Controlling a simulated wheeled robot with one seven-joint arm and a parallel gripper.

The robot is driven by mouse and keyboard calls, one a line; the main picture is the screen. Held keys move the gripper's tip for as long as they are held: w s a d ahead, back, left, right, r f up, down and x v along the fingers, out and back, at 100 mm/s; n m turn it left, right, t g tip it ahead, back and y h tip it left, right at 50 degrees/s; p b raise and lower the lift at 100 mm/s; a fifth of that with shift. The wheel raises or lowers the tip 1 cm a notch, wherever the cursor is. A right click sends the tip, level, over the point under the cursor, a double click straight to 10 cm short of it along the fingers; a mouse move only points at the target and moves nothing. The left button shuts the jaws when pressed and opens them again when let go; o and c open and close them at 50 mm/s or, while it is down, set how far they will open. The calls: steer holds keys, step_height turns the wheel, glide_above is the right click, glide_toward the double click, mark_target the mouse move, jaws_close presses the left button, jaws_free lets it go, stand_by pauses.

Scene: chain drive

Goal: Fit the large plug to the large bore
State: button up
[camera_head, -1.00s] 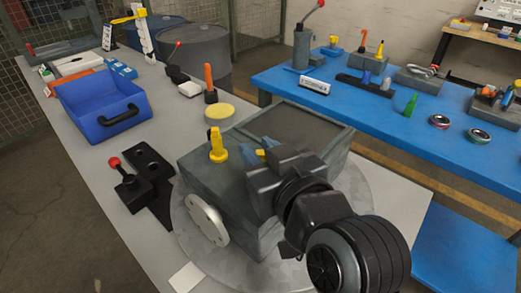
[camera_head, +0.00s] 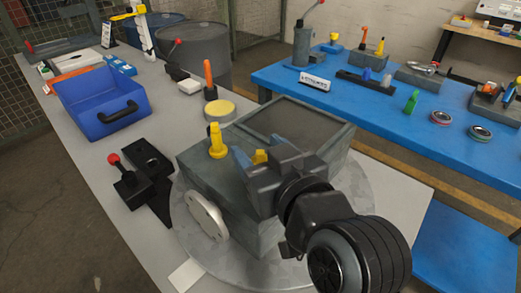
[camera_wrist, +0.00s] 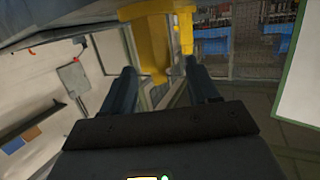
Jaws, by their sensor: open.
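A yellow plug (camera_head: 217,141) stands upright on top of the grey housing (camera_head: 202,165), left of my gripper. A second yellow piece (camera_head: 260,156) shows beside my gripper's blue-grey fingers, partly hidden by the gripper. My gripper (camera_head: 252,158) is low over the housing top, with its fingers apart. In the wrist view, a large yellow piece (camera_wrist: 153,42) lies ahead of and between the open fingertips (camera_wrist: 160,76), with a smaller yellow piece (camera_wrist: 184,30) to its right. I cannot tell whether the fingers touch it. The large bore cannot be made out.
The housing sits on a round grey plate (camera_head: 341,228) on the grey bench. A white flanged disc (camera_head: 207,216) is on its front side. A black fixture with a red-knobbed lever (camera_head: 130,183) stands left, a blue bin (camera_head: 95,97) behind. A blue table (camera_head: 330,100) is at right.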

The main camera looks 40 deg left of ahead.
steer(key=b+v, duration=0.1)
steer(key=v, duration=0.6)
steer(key=shift+d, duration=0.3)
steer(key=shift+s, duration=0.1)
steer(key=s+d+f+m+t+h, duration=0.2)
steer(key=d+f+m, duration=0.1)
steer(key=d+f, duration=0.3)
steer(key=s+d+f+m+t+h, duration=0.2)
steer(key=d+f+m+h, duration=0.15)
steer(key=d, duration=0.55)
steer(key=s+d+f+m+t+h, duration=0.2)
steer(key=d+f+m, duration=0.1)
steer(key=d+f, duration=0.3)
steer(key=s+d+r+m+h, duration=0.1)
steer(key=s+d+h, duration=0.2)
steer(key=s+d, duration=0.4)
steer(key=s+d+r+m+t+h, duration=0.1)
steer(key=s+d+m+h, duration=0.1)
steer(key=s+d, duration=0.6)
steer(key=s+h, duration=0.1)
steer(key=s, duration=0.2)
steer(key=shift+s+r, duration=0.2)
steer(key=shift+s, duration=0.15)
steer(key=shift+d, duration=0.15)
